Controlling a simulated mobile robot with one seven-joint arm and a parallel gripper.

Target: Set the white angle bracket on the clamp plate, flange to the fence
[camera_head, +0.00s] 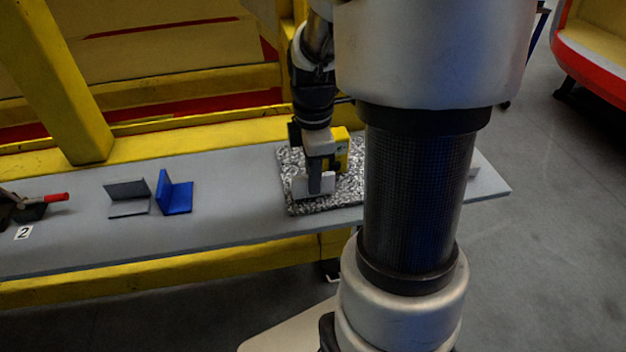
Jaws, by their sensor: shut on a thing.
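The white angle bracket (300,187) is at the speckled mat, on the left half of it. My gripper (316,188) points down and is shut on the bracket, and its dark finger covers the middle of it. I cannot tell whether the bracket touches the mat or is just above it. At the far left edge a dark clamp with a red handle (56,197) stands by a label marked 2 (23,232). The clamp plate there is mostly cut off by the picture edge, and I cannot make out the fence.
A grey angle bracket (128,189) and a blue one (176,195) stand on the grey bench (240,215), between the clamp and the black-and-white speckled mat (297,208). Yellow beams (70,90) rise behind the bench. My arm hides the bench's right part.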

